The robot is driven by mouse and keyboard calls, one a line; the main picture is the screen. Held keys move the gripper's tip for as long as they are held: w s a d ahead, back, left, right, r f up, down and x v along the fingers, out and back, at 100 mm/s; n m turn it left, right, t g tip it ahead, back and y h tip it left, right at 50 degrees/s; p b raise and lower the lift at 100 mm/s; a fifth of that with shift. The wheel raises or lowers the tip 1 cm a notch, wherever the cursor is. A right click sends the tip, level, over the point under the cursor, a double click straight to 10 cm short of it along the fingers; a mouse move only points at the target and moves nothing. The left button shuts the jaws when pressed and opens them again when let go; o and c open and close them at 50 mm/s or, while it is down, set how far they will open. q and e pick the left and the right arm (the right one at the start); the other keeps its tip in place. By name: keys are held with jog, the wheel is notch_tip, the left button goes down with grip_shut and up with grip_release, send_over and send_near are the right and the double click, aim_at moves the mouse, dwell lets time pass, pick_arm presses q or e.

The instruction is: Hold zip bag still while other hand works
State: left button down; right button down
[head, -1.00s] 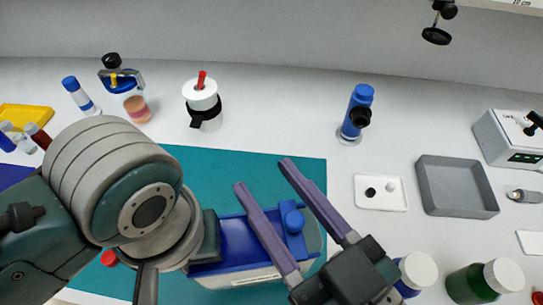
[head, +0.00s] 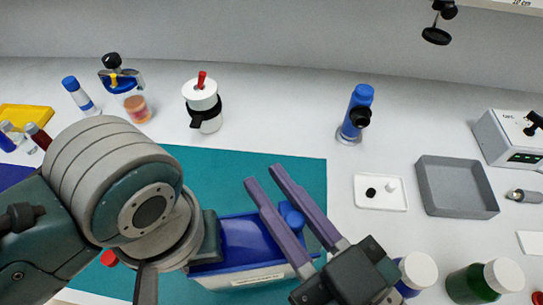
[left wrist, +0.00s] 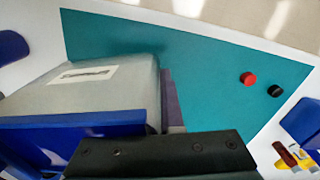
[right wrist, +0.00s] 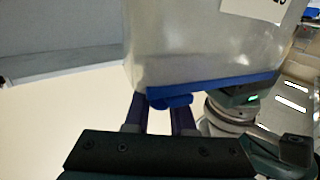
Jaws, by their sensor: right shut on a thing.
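The zip bag (head: 252,279) is pale and see-through, with a blue top band and a label, over the teal mat's front part. It also shows in the left wrist view (left wrist: 120,92) and the right wrist view (right wrist: 190,60). My right gripper (head: 262,175) is shut on the bag's blue slider (head: 290,212), which shows between its fingers in the right wrist view (right wrist: 170,102). My left gripper is at the bag's left end, hidden by my arm in the head view. In the left wrist view one purple finger (left wrist: 173,100) shows beside the bag; the other is hidden.
The teal mat (head: 220,170) is clear behind the bag. A white tray (head: 381,203) and grey tray (head: 456,205) lie to the right. A white-capped bottle (head: 417,270) and a green bottle (head: 470,285) stand near my right gripper. Several vials stand at the left.

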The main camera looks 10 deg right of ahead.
jog(key=shift+a, duration=0.15)
dwell(0.7)
jog(key=a, duration=0.3)
jog(key=shift+a, duration=0.1)
jog(key=c, duration=0.8)
grip_release()
jog(key=shift+o, duration=0.2)
